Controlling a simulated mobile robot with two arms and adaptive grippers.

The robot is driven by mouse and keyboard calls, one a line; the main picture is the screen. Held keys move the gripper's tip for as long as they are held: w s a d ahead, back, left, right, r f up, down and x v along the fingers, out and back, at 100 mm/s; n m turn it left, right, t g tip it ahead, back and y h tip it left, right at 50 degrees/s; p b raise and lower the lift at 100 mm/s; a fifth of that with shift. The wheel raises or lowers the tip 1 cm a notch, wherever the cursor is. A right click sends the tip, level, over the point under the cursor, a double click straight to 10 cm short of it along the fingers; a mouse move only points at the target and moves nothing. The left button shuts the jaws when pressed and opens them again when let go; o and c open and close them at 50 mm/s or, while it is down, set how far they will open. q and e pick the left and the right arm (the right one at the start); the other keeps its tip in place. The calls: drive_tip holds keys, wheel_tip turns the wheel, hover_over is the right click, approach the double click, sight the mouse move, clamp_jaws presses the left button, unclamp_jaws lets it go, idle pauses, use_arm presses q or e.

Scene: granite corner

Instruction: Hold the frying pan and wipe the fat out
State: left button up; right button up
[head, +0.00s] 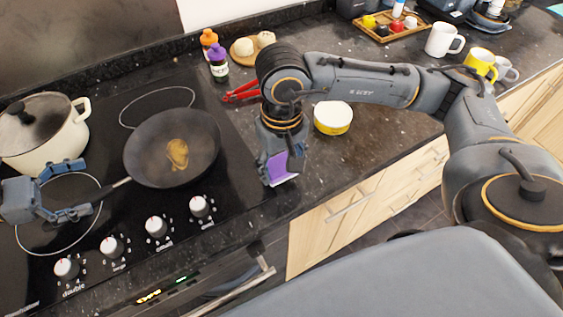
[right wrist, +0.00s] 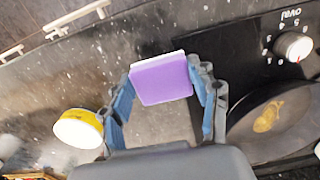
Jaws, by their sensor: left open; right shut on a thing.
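The dark frying pan (head: 150,165) sits on the black hob, with a yellow-brown patch of fat (head: 177,154) inside it. The pan and fat (right wrist: 266,118) also show at the right of the right wrist view. Its handle points left and down toward my left gripper (head: 68,190), whose open fingers are around or beside the handle; I cannot tell which. My right gripper (head: 281,172) is shut on a purple sponge (right wrist: 162,82) with a pale layer, held over the counter to the right of the pan. The sponge (head: 278,168) is apart from the pan.
A cream pot (head: 45,135) with a lid stands left of the pan. A yellow-and-white tub (head: 333,118) and a red-handled tool (head: 240,93) are near my right arm. Small bottles (head: 217,62) stand behind. Mugs (head: 443,40) are far right. Knobs (head: 157,227) line the hob's front.

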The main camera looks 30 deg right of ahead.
sight(133, 172)
use_arm(q)
drive_tip(key=shift+d, duration=0.3)
use_arm(e)
drive_tip(key=shift+r, duration=0.2)
use_arm(q)
drive_tip(key=shift+d+p, duration=0.4)
drive_tip(key=shift+p, duration=0.05)
use_arm(e)
drive_tip(key=shift+r, duration=0.35)
use_arm(q)
drive_tip(key=p+x, duration=0.2)
drive_tip(key=x, duration=0.3)
drive_tip(key=shift+s, duration=0.2)
use_arm(e)
wheel_tip(133, 172, up, 2)
drive_tip(key=shift+s+r, duration=0.15)
drive_tip(key=shift+r, duration=0.05)
use_arm(q)
drive_tip(key=shift+f+b+x, duration=0.25)
drive_tip(key=shift+b+x, duration=0.4)
drive_tip(key=shift+x, duration=0.45)
use_arm(e)
drive_tip(key=shift+f, duration=0.85)
use_arm(q)
drive_tip(key=shift+d+f, duration=0.1)
drive_tip(key=shift+d, duration=0.6)
use_arm(e)
drive_tip(key=shift+f, duration=0.25)
